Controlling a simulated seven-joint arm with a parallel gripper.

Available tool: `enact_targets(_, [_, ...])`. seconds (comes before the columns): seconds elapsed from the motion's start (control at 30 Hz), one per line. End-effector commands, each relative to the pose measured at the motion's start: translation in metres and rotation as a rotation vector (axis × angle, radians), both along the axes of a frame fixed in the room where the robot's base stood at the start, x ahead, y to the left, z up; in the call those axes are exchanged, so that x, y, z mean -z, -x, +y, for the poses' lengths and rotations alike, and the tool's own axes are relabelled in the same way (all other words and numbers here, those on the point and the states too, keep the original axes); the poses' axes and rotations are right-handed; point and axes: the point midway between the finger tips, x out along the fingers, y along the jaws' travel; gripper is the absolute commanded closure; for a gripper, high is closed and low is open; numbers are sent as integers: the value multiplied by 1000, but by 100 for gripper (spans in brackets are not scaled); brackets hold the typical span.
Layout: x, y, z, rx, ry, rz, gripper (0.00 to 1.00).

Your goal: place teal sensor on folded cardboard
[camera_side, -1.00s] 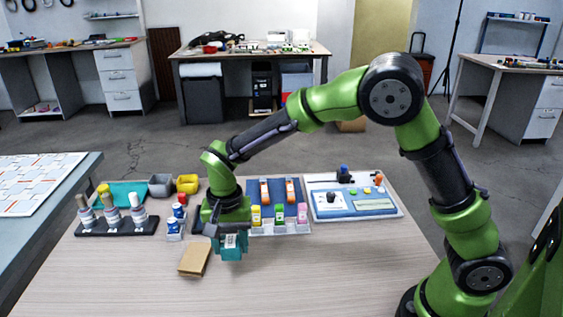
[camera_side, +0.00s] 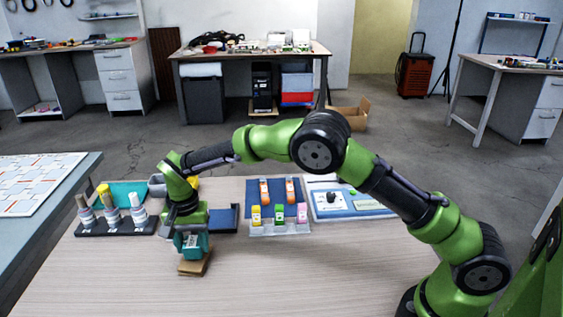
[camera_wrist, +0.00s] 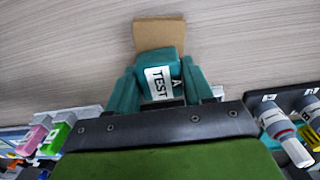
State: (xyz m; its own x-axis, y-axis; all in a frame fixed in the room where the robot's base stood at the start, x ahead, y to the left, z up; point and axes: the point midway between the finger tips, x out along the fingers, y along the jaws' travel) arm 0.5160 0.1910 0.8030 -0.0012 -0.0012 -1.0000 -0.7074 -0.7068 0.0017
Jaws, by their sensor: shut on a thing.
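My gripper (camera_side: 191,249) is shut on the teal sensor (camera_wrist: 171,63), a teal block with a white label reading TEST. Teal fingers flank it on both sides in the wrist view. The folded cardboard (camera_side: 195,267) is a small brown piece lying on the table, directly below the gripper in the side view. In the wrist view the cardboard (camera_wrist: 160,33) shows just beyond the sensor, partly covered by it. I cannot tell whether the sensor touches the cardboard.
A dark rack (camera_side: 92,229) with several bottles stands left of the gripper. A dark blue tray (camera_side: 228,230) lies close to its right. A holder (camera_side: 280,230) with coloured pieces and a white tray (camera_side: 325,216) are further right. The front table is clear.

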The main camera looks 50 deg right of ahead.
Motion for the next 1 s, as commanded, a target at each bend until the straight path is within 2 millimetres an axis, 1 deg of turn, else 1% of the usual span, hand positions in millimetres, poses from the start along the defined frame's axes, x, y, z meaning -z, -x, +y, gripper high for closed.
enact_targets(0.07, [4,-1,0,0,-1,-3,84])
enact_targets(0.37, [6,0,0,0,-1,-2,84])
enact_targets(0.4, [7,0,0,0,-1,-1,47])
enact_targets(0.57, [7,0,0,0,-1,-2,23])
enact_targets(0.87, [5,0,0,0,-1,-3,23])
enact_targets(0.97, [-3,-1,1,-1,-2,-5,23])
enact_targets(1.0, [-8,-1,1,0,-2,-5,23])
